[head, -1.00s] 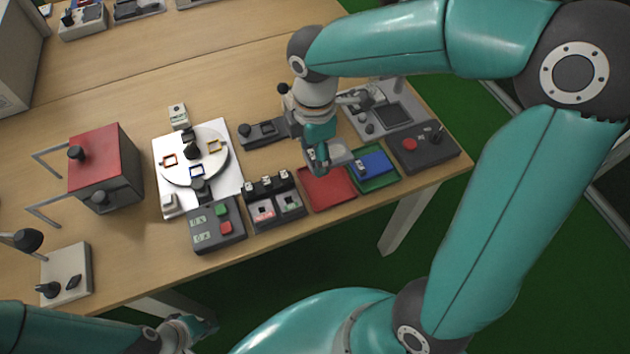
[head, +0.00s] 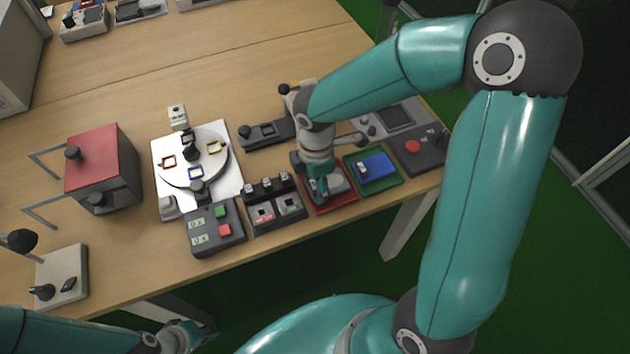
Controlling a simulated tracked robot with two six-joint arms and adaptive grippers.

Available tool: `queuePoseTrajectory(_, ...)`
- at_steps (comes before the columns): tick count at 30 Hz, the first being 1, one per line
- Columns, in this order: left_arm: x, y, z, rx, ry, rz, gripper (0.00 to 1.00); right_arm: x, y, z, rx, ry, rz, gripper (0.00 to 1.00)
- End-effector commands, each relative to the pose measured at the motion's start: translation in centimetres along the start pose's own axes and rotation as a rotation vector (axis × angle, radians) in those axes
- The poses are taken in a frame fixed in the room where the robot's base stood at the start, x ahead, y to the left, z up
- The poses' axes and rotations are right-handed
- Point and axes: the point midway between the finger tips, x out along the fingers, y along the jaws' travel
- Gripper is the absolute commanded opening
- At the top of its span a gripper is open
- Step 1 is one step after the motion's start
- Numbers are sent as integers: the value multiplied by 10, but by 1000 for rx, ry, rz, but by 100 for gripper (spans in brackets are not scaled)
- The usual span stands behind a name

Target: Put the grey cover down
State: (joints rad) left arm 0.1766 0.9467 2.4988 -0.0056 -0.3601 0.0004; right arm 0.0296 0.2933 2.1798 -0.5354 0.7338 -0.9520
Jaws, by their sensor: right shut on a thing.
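The grey cover (head: 339,182) is at my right gripper (head: 322,190), over the red tray (head: 343,202) near the table's front edge. My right gripper is shut on it, and the gripper and wrist hide part of the cover and tray. I cannot tell whether the cover touches the tray. My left gripper (head: 190,334) shows at the bottom edge, off the table's front and away from the cover; its fingers are too small to read.
A green tray with a blue block (head: 377,166) lies just right of the red tray. A dark switch box (head: 274,203) stands close on the left. A control box with a red button (head: 417,150) is further right. A red-topped box (head: 102,160) stands at left.

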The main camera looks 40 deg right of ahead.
Motion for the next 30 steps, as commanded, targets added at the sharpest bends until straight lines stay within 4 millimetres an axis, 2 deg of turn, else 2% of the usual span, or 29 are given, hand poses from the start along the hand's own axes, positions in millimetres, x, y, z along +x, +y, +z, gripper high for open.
queuePoseTrajectory(2,2,0,0,0,0,0,0,2,0,0,0,0,0,28)
queuePoseTrajectory(3,1,0,0,0,0,0,0,1,0,0,0,0,0,67)
queuePoseTrajectory(7,1,0,0,0,0,0,0,1,0,0,1,0,0,87)
queuePoseTrajectory(20,-1,0,0,0,0,0,0,-6,1,0,2,1,2,87)
queuePoseTrajectory(26,-7,3,0,0,0,0,0,-36,1,0,2,2,5,87)
queuePoseTrajectory(30,-11,4,0,0,0,0,0,-65,1,0,2,2,6,87)
